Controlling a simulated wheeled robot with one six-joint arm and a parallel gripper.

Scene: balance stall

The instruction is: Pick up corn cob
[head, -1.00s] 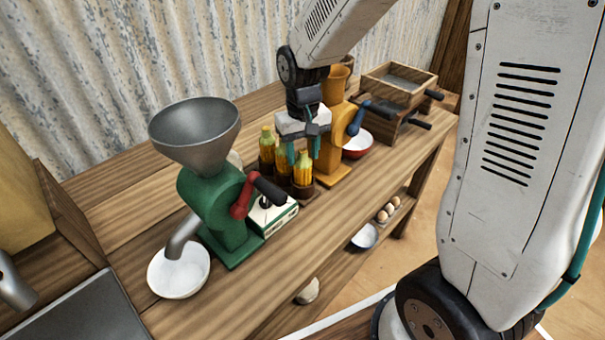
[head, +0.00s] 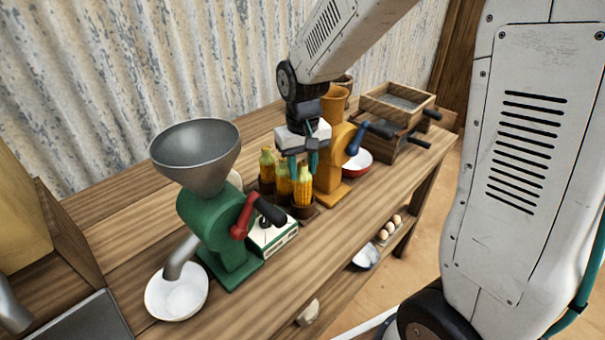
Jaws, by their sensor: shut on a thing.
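My gripper points down from above and is shut on this cob. The lower end of the cob is at its brown holder (head: 302,211); I cannot tell whether it is lifted at all.
A green mill with a grey funnel (head: 196,150) and red crank stands left, with a white bowl (head: 176,294) under its spout. A yellow mill (head: 343,150) stands close right. The front bench strip is clear.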

